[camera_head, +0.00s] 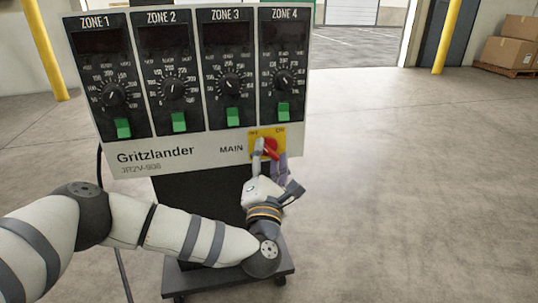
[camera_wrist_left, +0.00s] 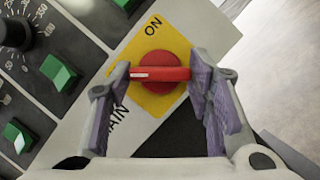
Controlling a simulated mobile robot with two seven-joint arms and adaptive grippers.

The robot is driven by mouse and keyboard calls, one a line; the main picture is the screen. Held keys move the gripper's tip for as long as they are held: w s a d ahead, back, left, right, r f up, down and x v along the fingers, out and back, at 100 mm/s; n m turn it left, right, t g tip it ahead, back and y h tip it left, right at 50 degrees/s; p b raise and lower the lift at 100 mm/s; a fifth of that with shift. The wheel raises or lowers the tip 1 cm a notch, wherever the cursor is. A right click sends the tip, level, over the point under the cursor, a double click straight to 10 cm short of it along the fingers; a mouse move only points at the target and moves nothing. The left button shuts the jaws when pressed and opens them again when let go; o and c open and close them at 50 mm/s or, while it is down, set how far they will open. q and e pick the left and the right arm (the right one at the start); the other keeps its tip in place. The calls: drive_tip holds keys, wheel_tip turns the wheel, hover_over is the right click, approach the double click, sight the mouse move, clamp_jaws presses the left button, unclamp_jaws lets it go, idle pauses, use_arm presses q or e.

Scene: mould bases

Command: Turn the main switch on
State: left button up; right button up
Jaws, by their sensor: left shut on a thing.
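The main switch is a red knob (camera_head: 271,149) on a yellow plate, at the lower right of the white control panel (camera_head: 205,147). It also shows in the wrist view as a red knob (camera_wrist_left: 160,73) with a bar handle and a white mark at its left end. The word ON is above the knob there; the mark points left, away from it. My left gripper (camera_head: 270,157) reaches up to the knob from below. Its purple-padded fingers (camera_wrist_left: 160,82) are at both ends of the bar, shut on it. The OFF side is hard to see in the wrist view. My right gripper is not in view.
Several zone modules with dials and green switches (camera_head: 179,122) sit above the main switch. The panel stands on a dark wheeled base (camera_head: 228,282). A yellow post (camera_head: 446,37) and boxes (camera_head: 505,52) are far off. The floor to the right is clear.

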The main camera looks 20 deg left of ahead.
use_arm(q)
drive_tip(key=shift+r+m+h+p, duration=0.35)
drive_tip(key=shift+m+h+p, duration=0.05)
drive_tip(key=shift+m+p, duration=0.4)
drive_tip(key=m+p, duration=0.2)
drive_tip(key=m+g+h+p, duration=0.1)
drive_tip(key=m, duration=0.1)
drive_tip(key=shift+a+r+p, duration=0.1)
drive_tip(key=shift+r+p, duration=0.1)
drive_tip(key=shift+p, duration=0.2)
drive_tip(key=m+g+p, duration=0.1)
drive_tip(key=m+p, duration=0.3)
drive_tip(key=shift+g+h, duration=0.4)
drive_tip(key=m+g+p, duration=0.1)
drive_tip(key=m+p, duration=0.2)
drive_tip(key=shift+r+p, duration=0.1)
drive_tip(key=shift+p, duration=0.2)
drive_tip(key=shift+m+g+y+p, duration=0.4)
drive_tip(key=shift+m+g+p, duration=0.65)
drive_tip(key=shift+m, duration=0.65)
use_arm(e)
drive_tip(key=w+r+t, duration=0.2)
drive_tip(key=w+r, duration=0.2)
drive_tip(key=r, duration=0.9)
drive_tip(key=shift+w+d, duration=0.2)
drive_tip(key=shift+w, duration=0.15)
use_arm(q)
drive_tip(key=shift+f, duration=0.2)
drive_tip(key=o, duration=1.1)
drive_tip(key=shift+o, duration=0.2)
